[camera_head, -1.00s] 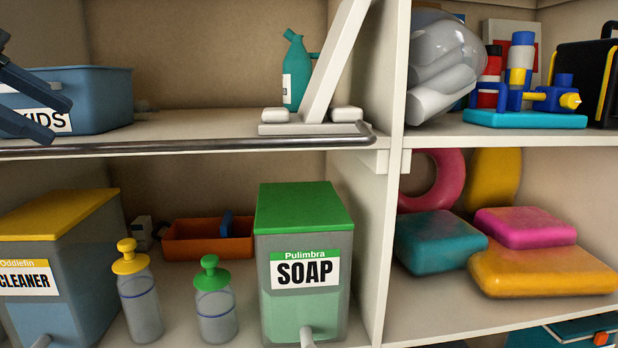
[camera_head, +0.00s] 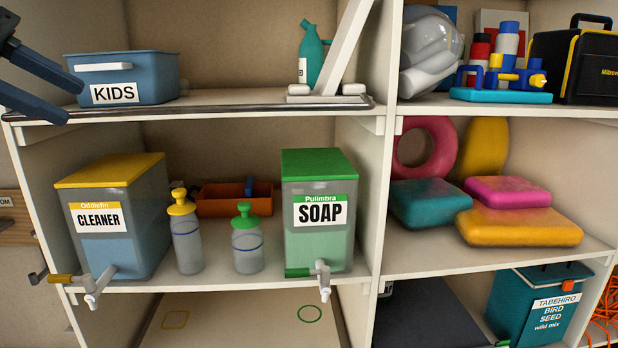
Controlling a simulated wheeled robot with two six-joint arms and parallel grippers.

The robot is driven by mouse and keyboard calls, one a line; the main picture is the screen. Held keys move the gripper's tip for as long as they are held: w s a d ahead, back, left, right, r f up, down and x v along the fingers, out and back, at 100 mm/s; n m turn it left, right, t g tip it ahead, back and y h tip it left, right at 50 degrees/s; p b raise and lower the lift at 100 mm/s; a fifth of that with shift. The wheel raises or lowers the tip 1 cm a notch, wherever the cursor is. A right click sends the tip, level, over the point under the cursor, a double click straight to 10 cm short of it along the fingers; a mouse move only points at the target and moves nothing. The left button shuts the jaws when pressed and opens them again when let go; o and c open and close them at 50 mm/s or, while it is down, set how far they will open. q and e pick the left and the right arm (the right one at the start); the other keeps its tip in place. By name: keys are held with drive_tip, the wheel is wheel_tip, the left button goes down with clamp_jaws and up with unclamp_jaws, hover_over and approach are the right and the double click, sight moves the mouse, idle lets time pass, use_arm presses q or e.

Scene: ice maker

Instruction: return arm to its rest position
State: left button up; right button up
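My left gripper (camera_head: 62,70) is at the upper left of the head view. Its two dark fingers are spread apart with nothing between them. It is in front of the shelf unit, left of the blue KIDS bin (camera_head: 150,68) on the upper shelf. My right gripper does not show. A cleaner dispenser (camera_head: 125,245) with a yellow lid and a soap dispenser (camera_head: 305,245) with a green lid stand on the middle shelf. Both have white spouts at the front. Two pump bottles, one yellow-topped (camera_head: 186,240) and one green-topped (camera_head: 247,245), stand between them.
A metal rail (camera_head: 230,108) runs along the upper shelf's front edge. The lower shelf has a yellow outline (camera_head: 175,320) and a green ring (camera_head: 310,314). Right compartments hold cushions (camera_head: 520,228), a black case (camera_head: 575,70) and a bird seed box (camera_head: 535,305).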

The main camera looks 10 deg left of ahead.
use_arm(q)
drive_tip(key=w+a+f+n+t+h, duration=0.2)
drive_tip(key=w+f+t+h, duration=0.3)
drive_tip(key=w+f, duration=1.05)
wheel_tip(320, 180, down, 22)
drive_tip(key=a+n+t+y, duration=0.3)
drive_tip(key=n+t+y, duration=0.2)
drive_tip(key=n+y, duration=0.5)
drive_tip(key=s+d+f+n+g+y, duration=0.1)
drive_tip(key=s+f+n+g+y, duration=0.15)
drive_tip(key=s+f, duration=0.55)
drive_tip(key=s+d+f+n+g+y, duration=0.2)
drive_tip(key=s+f+g, duration=0.15)
drive_tip(key=f, duration=0.85)
drive_tip(key=s+d+f+g+h, duration=0.1)
drive_tip(key=s+d+f+g, duration=0.35)
drive_tip(key=s, duration=0.35)
drive_tip(key=s+d+f+g+h, duration=0.1)
drive_tip(key=s+d+f+g, duration=0.35)
drive_tip(key=s, duration=0.45)
wheel_tip(320, 180, down, 30)
drive_tip(key=a+n, duration=0.1)
drive_tip(key=a, duration=0.2)
drive_tip(key=s+a+f+g, duration=0.1)
drive_tip(key=s+f, duration=1.7)
drive_tip(key=f, duration=0.2)
drive_tip(key=shift+s+f+g, duration=0.15)
drive_tip(key=shift+f+g, duration=0.05)
drive_tip(key=shift+g, duration=0.2)
